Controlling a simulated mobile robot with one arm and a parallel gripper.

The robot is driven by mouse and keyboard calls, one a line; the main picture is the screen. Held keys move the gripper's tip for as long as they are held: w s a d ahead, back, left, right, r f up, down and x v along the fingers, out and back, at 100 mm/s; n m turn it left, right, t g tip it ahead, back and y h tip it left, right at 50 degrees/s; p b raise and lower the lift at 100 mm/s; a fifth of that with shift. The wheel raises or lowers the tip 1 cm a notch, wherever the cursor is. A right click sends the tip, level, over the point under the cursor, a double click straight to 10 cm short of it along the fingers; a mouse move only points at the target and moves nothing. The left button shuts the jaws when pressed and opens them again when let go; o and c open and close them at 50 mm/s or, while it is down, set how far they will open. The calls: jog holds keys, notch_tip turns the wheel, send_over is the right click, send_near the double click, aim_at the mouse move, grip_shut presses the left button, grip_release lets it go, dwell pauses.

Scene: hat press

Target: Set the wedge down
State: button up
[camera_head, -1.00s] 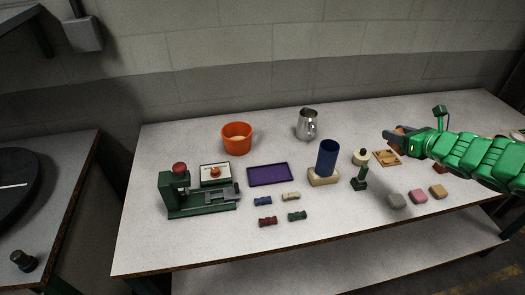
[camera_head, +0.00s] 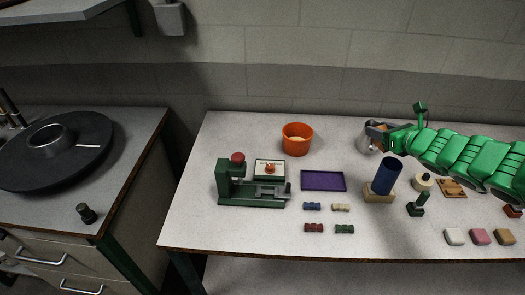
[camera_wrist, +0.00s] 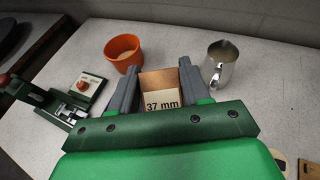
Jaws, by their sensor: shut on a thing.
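My gripper (camera_wrist: 159,72) is shut on the wedge (camera_wrist: 160,84), a tan, wood-coloured piece. Its near face is pale and marked "37 mm". One grey finger lies along each side of it. In the head view my gripper (camera_head: 377,131) is over the back right of the table, in front of part of the metal jug. The wedge is small and hard to make out there. In the wrist view bare tabletop shows beyond it, between the orange bowl (camera_wrist: 123,52) and the metal jug (camera_wrist: 219,66). I cannot tell its height above the table.
The green press (camera_head: 248,188), white box (camera_head: 262,165) and purple tray (camera_head: 323,181) stand at the left and middle. Several small coloured pieces lie in front. The table (camera_head: 335,137) is clear between bowl and jug.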

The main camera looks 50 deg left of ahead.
jog(key=s+a+n+g, duration=0.4)
jog(key=s+a, duration=1.8)
jog(key=a, duration=0.3)
jog(key=shift+y, duration=0.3)
jog(key=shift+w+a+f, duration=1.15)
jog(key=shift+a+f, duration=0.9)
jog(key=shift+f, duration=0.55)
jog(key=shift+w+a+f, duration=1.1)
jog(key=shift+a+f, duration=1)
jog(key=shift+f, duration=0.55)
jog(key=shift+w+a+f, duration=1.15)
jog(key=shift+a+f, duration=0.9)
jog(key=shift+f, duration=0.55)
jog(key=shift+a+f, duration=0.1)
jog(key=shift+f, duration=1.5)
